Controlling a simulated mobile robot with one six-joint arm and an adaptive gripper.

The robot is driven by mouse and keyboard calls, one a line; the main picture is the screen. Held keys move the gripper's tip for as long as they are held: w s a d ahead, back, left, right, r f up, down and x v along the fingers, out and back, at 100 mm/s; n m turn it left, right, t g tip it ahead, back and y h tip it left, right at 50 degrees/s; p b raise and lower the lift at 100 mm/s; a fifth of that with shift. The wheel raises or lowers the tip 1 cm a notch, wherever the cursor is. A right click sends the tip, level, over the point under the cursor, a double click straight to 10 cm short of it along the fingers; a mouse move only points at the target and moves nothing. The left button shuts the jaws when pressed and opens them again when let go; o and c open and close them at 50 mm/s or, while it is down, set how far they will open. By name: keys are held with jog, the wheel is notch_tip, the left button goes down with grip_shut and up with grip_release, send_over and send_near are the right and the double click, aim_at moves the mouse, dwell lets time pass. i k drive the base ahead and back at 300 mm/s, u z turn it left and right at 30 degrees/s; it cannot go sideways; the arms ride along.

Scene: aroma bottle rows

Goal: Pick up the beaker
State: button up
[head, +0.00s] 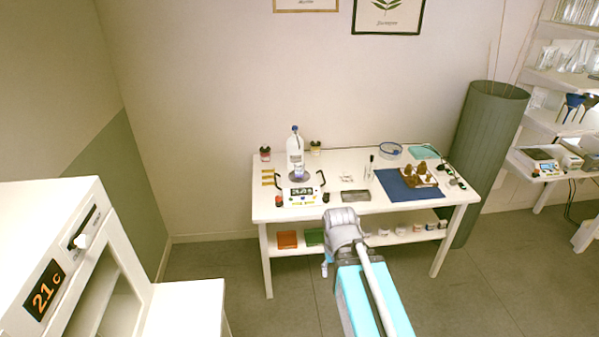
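I cannot pick out the beaker with certainty. Clear glassware (572,58) stands on the shelves at the right, too small to tell which pieces are beakers. A small clear upright vessel (368,172) stands near the middle of the white table (262,208). A clear bottle with a blue cap (296,155) stands at the table's left part, by a scale display (302,191). My arm reaches toward the table's front edge. Its grey end section hides part of the edge, and my gripper's fingers cannot be made out.
A blue mat (395,190) with brown items on a tray lies on the table's right part. A round blue-rimmed dish (390,149) is behind it. A green column (485,140) stands at the right. A white unit reading 21 C (75,235) fills the left foreground.

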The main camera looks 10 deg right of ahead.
aim_at(299, 170)
jog(key=u, duration=0.05)
jog(key=i, duration=1)
jog(key=z, duration=0.05)
